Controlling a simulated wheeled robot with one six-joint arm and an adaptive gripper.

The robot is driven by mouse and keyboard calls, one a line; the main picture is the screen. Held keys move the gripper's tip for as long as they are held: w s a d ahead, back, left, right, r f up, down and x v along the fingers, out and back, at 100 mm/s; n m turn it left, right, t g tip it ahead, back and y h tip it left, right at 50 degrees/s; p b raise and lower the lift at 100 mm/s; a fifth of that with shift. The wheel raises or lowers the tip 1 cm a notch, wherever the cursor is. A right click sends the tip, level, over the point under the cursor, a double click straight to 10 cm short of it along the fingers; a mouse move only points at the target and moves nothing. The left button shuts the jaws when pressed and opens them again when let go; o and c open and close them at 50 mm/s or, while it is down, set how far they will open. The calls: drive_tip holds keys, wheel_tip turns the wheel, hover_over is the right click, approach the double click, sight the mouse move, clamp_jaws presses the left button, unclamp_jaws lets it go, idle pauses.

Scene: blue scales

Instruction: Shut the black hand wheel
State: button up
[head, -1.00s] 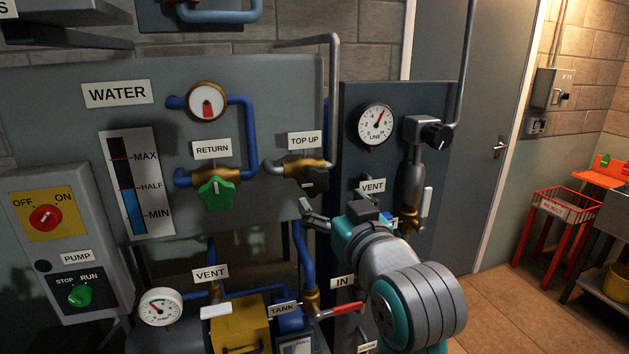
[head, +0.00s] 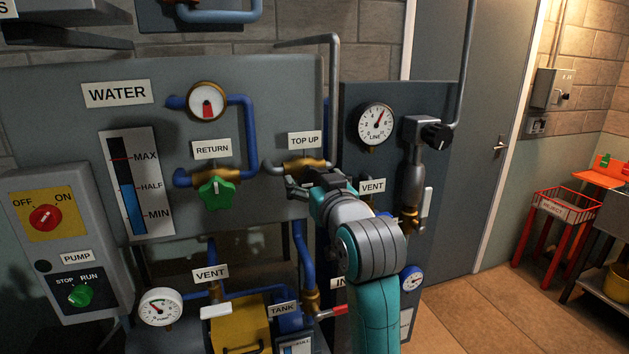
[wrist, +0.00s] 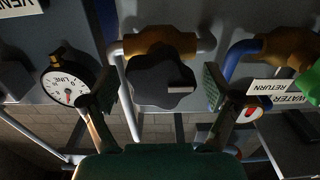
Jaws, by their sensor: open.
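The black hand wheel (wrist: 162,82) sits on a brass valve body (wrist: 160,42) in the wrist view, lobed, with a light bar mark on its face. In the head view the brass valve (head: 305,163) is under the TOP UP label (head: 304,140); my gripper mostly hides the wheel there. My gripper (head: 293,188) is in front of the wheel. In the wrist view my open gripper (wrist: 157,95) has one finger at each side of the wheel, with visible gaps. Whether the fingertips reach the wheel's depth I cannot tell.
The green RETURN wheel (head: 216,193) is to the left. A grey pipe (head: 334,95) rises beside the valve. The VENT label (head: 372,186) and line gauge (head: 375,124) are to the right. A level gauge (head: 136,184) stands at left, its blue column near HALF.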

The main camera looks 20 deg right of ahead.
drive_tip(key=c, duration=1.1)
drive_tip(key=shift+c, duration=0.2)
drive_tip(key=shift+m, duration=0.3)
drive_tip(key=m, duration=0.3)
drive_tip(key=shift+m, duration=0.4)
drive_tip(key=m, duration=0.4)
drive_tip(key=shift+d+m, duration=0.1)
drive_tip(key=shift+m, duration=0.2)
drive_tip(key=m, duration=0.9)
drive_tip(key=shift+f, duration=0.1)
drive_tip(key=o, duration=1.1)
